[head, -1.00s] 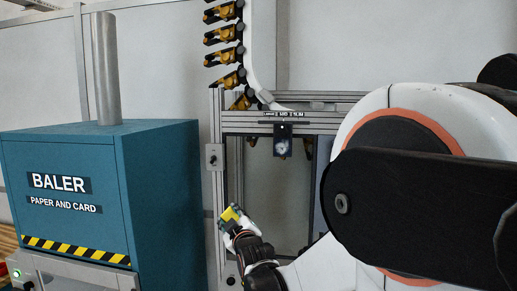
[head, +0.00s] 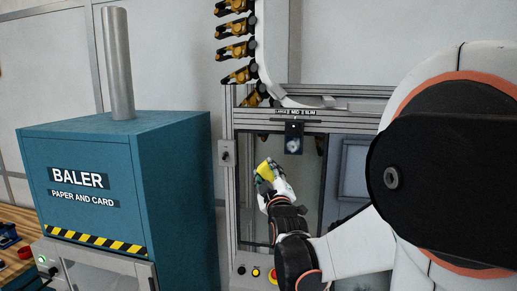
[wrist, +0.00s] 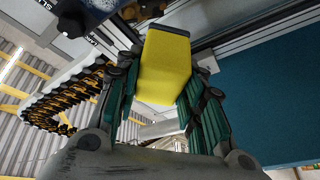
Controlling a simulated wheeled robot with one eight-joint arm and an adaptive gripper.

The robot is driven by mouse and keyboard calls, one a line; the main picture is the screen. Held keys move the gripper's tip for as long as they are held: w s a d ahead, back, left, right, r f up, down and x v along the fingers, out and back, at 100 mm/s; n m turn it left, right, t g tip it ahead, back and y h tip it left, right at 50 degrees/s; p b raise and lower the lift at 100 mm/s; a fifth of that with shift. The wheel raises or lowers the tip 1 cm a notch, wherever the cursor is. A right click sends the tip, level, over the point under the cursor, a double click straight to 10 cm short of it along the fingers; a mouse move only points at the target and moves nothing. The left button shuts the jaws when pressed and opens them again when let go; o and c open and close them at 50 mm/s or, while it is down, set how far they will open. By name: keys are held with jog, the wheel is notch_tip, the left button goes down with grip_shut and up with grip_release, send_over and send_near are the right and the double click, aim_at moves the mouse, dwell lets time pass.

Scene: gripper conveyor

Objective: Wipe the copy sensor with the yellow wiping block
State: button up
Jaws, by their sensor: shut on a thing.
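The yellow wiping block (head: 264,170) is in my gripper (head: 268,176), in front of the metal frame's opening. In the wrist view my gripper's green-padded fingers close on both sides of the yellow block (wrist: 165,70), which has a dark end.
A blue baler (head: 90,180) stands at the left. The frame's left post (head: 230,190) carries a small switch box (head: 227,152). A hanging row of black-and-orange grippers (head: 238,50) runs above on a white rail. Buttons (head: 256,272) sit low below my arm.

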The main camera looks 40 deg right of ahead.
jog(key=shift+m+h, duration=0.3)
jog(key=shift+h, duration=0.6)
jog(key=r, duration=0.2)
jog(key=s+d+r+p, duration=0.2)
jog(key=r, duration=0.1)
jog(key=shift+s+d+r, duration=0.15)
jog(key=shift+s+r, duration=0.1)
jog(key=shift+r, duration=0.1)
jog(key=shift+w+d+b, duration=0.35)
jog(key=shift+w+d, duration=1.6)
jog(key=shift+d, duration=0.3)
jog(key=shift+w+d+b, duration=0.3)
jog(key=shift+w+d, duration=0.4)
jog(key=shift+d, duration=0.05)
jog(key=shift+s, duration=0.1)
jog(key=shift+s+d, duration=0.95)
jog(key=shift+s, duration=0.2)
jog(key=shift+s+d+b, duration=0.45)
jog(key=shift+s+d, duration=0.65)
jog(key=shift+s, duration=0.05)
jog(key=shift+w, duration=0.1)
jog(key=w+a+b, duration=0.1)
jog(key=w+a, duration=0.3)
jog(key=shift+w, duration=0.25)
